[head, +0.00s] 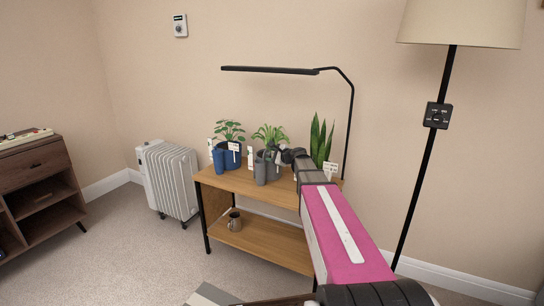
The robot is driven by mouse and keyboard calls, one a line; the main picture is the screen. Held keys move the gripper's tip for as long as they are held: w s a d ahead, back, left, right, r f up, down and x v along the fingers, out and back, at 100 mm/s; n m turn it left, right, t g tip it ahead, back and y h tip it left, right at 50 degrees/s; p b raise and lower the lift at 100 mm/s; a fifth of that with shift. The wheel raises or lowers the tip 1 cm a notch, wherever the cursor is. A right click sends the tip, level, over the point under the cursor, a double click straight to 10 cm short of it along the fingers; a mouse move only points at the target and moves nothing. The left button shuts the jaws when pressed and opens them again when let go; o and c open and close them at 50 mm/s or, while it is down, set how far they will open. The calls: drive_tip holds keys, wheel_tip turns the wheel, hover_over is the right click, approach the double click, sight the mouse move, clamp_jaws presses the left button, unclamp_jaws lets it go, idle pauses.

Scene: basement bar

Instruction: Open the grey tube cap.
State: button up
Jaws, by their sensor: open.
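A grey tube (260,173) stands upright at the front edge of the wooden plant shelf, close to a grey plant pot. Its top is small in the head view, and I cannot tell how its cap sits. My gripper (280,156) is at the end of my arm, just right of the grey tube's top and in front of the plants. It is open. Its fingertips are small and dark, and I cannot tell whether they touch anything. My arm hides the right part of the shelf.
A blue tube (218,159) and a blue pot (233,159) stand left on the shelf (222,180). A snake plant (321,140) stands right, behind my arm. A black lamp (270,69) hangs over the plants. A mug (234,221) sits on the lower board.

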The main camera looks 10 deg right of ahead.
drive_tip(key=shift+c, duration=0.3)
clamp_jaws()
drive_tip(key=shift+f, duration=0.1)
drive_tip(key=shift+s+d+f+m+t+y, duration=0.2)
drive_tip(key=shift+d+f+t+y, duration=0.05)
drive_tip(key=shift+t+y, duration=0.25)
drive_tip(key=shift+s+d+f+m+t+y, duration=0.2)
drive_tip(key=shift+t+y, duration=0.2)
drive_tip(key=shift+t, duration=0.2)
